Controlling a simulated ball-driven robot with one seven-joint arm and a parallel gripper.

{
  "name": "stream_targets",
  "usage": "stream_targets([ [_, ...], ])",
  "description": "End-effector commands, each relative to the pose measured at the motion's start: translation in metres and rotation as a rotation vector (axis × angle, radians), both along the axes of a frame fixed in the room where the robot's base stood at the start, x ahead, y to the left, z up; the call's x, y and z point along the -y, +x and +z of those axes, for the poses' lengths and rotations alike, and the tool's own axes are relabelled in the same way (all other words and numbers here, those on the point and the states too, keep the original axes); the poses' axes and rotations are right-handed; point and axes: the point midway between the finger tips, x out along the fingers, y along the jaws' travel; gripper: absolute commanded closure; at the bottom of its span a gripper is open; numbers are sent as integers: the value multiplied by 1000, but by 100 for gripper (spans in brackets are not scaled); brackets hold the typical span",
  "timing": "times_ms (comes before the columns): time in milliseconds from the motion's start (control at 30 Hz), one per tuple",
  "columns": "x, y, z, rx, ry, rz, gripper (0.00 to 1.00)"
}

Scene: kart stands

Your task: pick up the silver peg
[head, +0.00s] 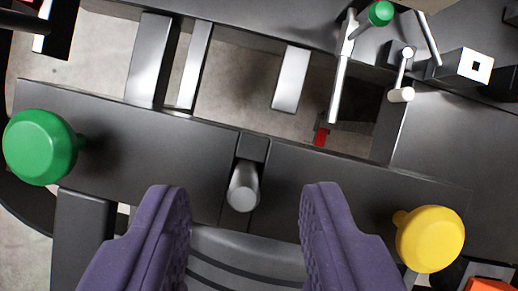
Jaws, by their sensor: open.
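The silver peg (243,187) is a short grey cylinder. It stands at the middle of a dark grey bar (330,187) that crosses the view, in or at a notch in the bar. My gripper (245,195) has two purple padded fingers, spread wide apart and empty. The left finger is to the left of the peg and the right finger to its right, with clear gaps on both sides. Neither finger touches the peg in this view. The peg's lower end is hidden from this angle.
A green knob (40,147) stands at the bar's left end and a yellow knob (430,239) at its right end. An orange part (490,285) shows at bottom right.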

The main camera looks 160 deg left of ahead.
Motion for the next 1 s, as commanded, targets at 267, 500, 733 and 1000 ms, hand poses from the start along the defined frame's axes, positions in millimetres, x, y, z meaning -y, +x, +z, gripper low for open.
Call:
stream_targets([
  [267,5,8,-20,1,-1,1,58],
  [500,5,8,-19,1,0,1,83],
  [733,5,8,-19,1,0,1,100],
  [1000,5,8,-15,2,-1,1,100],
])
